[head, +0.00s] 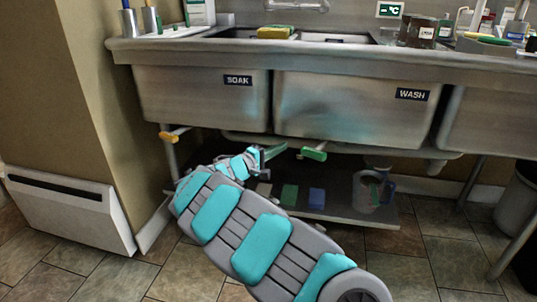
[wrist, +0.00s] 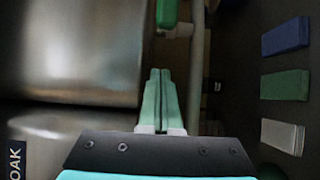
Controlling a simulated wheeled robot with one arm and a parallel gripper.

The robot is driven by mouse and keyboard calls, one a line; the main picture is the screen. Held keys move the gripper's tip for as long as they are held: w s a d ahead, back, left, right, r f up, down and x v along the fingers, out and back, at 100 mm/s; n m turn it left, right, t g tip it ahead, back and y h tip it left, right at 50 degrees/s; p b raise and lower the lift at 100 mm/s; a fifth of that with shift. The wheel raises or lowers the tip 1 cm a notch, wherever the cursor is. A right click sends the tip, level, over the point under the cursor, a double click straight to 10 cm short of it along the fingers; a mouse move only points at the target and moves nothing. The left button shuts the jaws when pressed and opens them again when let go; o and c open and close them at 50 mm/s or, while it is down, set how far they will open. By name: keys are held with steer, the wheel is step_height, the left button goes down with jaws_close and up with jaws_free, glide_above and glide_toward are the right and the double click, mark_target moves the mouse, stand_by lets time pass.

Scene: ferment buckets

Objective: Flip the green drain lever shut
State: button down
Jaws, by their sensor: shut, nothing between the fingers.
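The green drain lever (head: 313,154) sticks out under the front of the sink, below the basin marked WASH. In the wrist view the green lever (wrist: 167,12) is at the top edge, partly cut off, ahead of my fingertips with a gap between. My gripper (head: 283,147) is under the sinks, just left of the green lever. In the wrist view my gripper (wrist: 160,72) has its two teal fingers together, with nothing between them.
A yellow lever (head: 174,135) sits under the SOAK basin (head: 200,98). A low shelf (head: 330,213) below holds a grey, a green (head: 289,195) and a blue block (head: 316,198) and a jug (head: 372,191). A pipe (wrist: 196,70) runs beside my fingers.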

steer(key=s+d, duration=0.2)
steer(key=d, duration=0.1)
steer(key=shift+s+d, duration=0.2)
stand_by(0.5)
